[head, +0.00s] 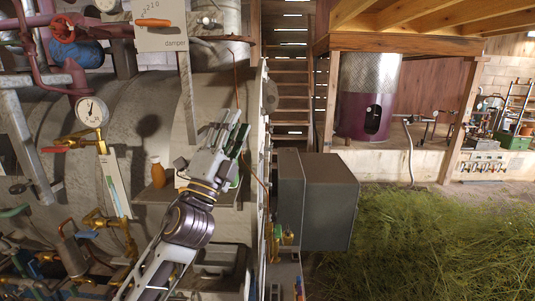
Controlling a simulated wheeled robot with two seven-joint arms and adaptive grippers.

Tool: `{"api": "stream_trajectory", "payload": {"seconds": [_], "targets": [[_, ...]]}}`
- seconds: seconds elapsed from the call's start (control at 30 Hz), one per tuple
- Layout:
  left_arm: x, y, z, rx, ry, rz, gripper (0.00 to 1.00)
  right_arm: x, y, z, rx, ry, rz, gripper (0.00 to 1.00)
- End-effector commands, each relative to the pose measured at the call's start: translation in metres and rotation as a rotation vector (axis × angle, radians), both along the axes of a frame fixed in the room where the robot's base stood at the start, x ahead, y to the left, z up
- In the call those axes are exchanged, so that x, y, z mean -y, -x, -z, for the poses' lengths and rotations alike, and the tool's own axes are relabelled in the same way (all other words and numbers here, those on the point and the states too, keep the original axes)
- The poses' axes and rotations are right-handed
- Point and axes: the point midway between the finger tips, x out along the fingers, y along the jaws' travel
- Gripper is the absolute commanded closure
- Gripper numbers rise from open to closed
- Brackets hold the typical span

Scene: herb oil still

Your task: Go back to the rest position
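My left gripper (236,128) is in the middle left of the head view, at the end of my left arm, which comes up from the bottom. Its fingers point up and slightly right, in front of the big grey boiler (150,105). The fingers look apart, with nothing seen between them. Behind and left of it an orange-brown bottle (157,172) stands on a small shelf (150,200). Above is a plate marked "damper" (165,42) with an orange lever handle (153,22). My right gripper is not in view.
A pressure gauge (91,112), a red valve wheel (62,29) and brass valves (85,141) crowd the left. A dark grey box (318,200) stands right of the gripper. Cut grass (430,245) covers the right floor. A metal-and-purple vessel (367,95) stands behind.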

Motion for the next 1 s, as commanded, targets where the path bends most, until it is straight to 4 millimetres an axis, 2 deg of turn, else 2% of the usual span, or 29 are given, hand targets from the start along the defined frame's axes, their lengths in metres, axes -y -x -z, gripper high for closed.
{"api": "stream_trajectory", "payload": {"seconds": [0.03, 0.23, 0.5, 0.77, 1.0], "targets": [[-0.007, -0.005, 0.014, -0.052, 0.038, -0.003, 0.63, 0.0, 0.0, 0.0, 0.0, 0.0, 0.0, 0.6], [-0.037, -0.023, 0.066, -0.249, 0.186, -0.023, 0.63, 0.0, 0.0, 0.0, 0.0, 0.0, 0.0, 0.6], [-0.072, -0.034, 0.148, -0.518, 0.376, -0.066, 0.63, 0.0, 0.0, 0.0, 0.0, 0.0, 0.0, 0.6], [-0.1, -0.027, 0.236, -0.78, 0.547, -0.123, 0.63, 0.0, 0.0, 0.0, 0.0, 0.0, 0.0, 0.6], [-0.12, -0.003, 0.318, -1.02, 0.695, -0.191, 0.63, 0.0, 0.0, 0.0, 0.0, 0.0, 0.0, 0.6]]}}
